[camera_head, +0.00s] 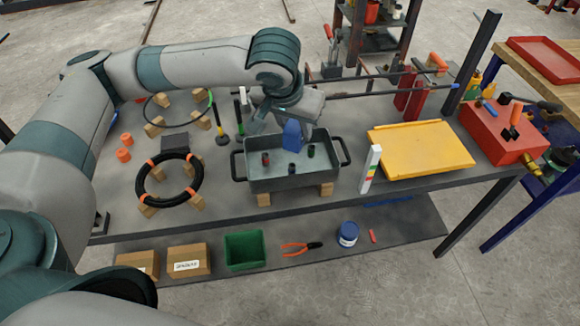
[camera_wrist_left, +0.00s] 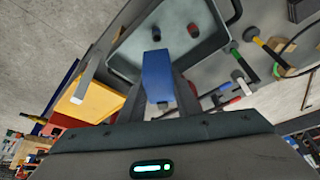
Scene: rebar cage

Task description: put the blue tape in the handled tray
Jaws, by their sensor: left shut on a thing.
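The blue tape (camera_head: 292,134) is held in my left gripper (camera_head: 290,122), above the handled tray. The tape also shows in the left wrist view (camera_wrist_left: 157,74), between the two dark fingers (camera_wrist_left: 160,100). The handled tray (camera_head: 290,182) is grey, with a dark handle at each end, and rests on wooden blocks on the table. In the left wrist view the tray (camera_wrist_left: 205,45) is below and beyond the tape. My right gripper is not seen.
A yellow tray (camera_head: 420,148) lies right of the handled tray, with a white upright block (camera_head: 371,168) between them. A black coil (camera_head: 170,181) on wooden blocks is to the left. A red toolbox (camera_head: 500,132) stands at the right end. A lower shelf holds a green bin (camera_head: 244,250).

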